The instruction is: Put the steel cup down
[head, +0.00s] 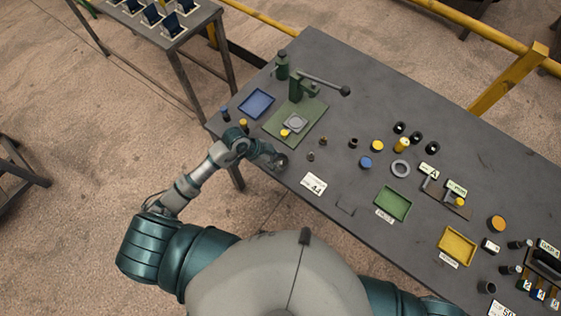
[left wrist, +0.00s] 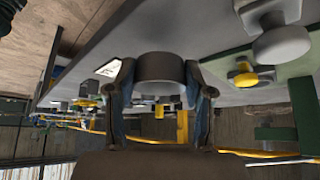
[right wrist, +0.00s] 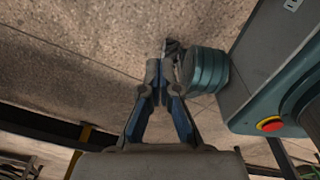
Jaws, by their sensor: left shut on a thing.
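The steel cup (left wrist: 160,68) is a short grey cylinder, held between the two fingers of my left gripper (left wrist: 160,95) in the left wrist view. In the head view my left gripper (head: 274,157) is at the table's near edge, with the cup (head: 282,161) at its tip. The cup is right at the table surface; I cannot tell whether it touches. My right gripper (right wrist: 160,68) shows in the right wrist view with its fingertips together and nothing between them, over the floor.
The grey table (head: 340,140) carries a green press (head: 299,86), a blue tray (head: 256,103), a white label card (head: 313,185), a green tray (head: 393,203) and a yellow tray (head: 457,246). Small dark pegs stand just right of the cup. Bare table lies around the card.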

